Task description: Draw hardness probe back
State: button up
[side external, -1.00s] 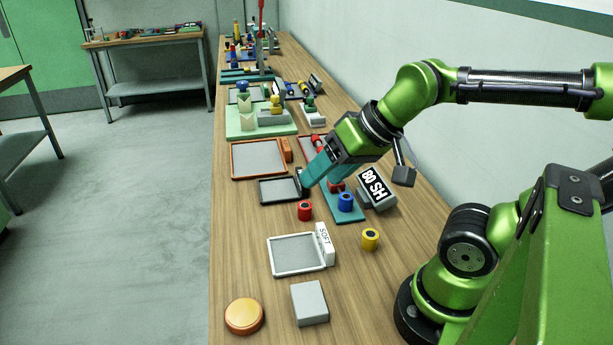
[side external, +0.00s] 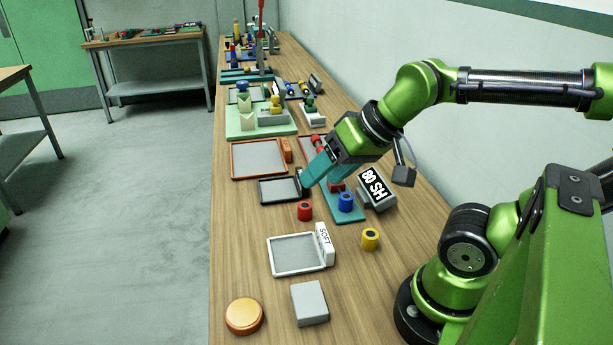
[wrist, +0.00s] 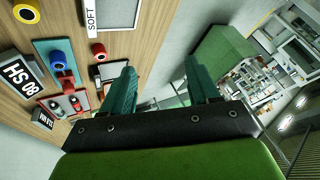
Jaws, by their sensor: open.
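The hardness tester has a teal base (side external: 349,216), a blue ring-topped sample (side external: 345,202) on it and a grey display (side external: 377,188) reading "80 SH". A red part (side external: 337,185) on the base is partly hidden behind my gripper (side external: 309,184); I cannot tell whether it is the probe. My gripper is tilted down beside the base's left edge, with its teal fingers apart. In the wrist view, the open fingers (wrist: 160,68) have nothing between them, and the teal base (wrist: 48,47) and the display (wrist: 20,79) lie to their left.
A red sample (side external: 305,210) and a yellow sample (side external: 370,239) stand nearby. A white-rimmed tray (side external: 273,257) marked "SOFT", a dark tray (side external: 262,190) and an orange-rimmed tray (side external: 232,160) lie on the bench. An orange disc (side external: 244,315) and a grey block (side external: 310,303) are nearer.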

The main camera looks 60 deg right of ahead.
jog(key=w+d+f+m+g+h, duration=0.1)
jog(key=w+d+m+g, duration=0.2)
jog(key=d, duration=0.7)
jog(key=w+d+m+g, duration=0.2)
jog(key=w+d, duration=0.4)
jog(key=d, duration=0.4)
jog(key=w+d+f+m+g+h, duration=0.1)
jog(key=w+d+m+g, duration=0.2)
jog(key=d, duration=0.7)
jog(key=shift+t, duration=0.4)
jog(key=f, duration=1.1)
jog(key=w+f, duration=0.1)
jog(key=f, duration=0.4)
jog(key=shift+a+f, duration=0.25)
jog(key=shift+a, duration=0.05)
grip_shut()
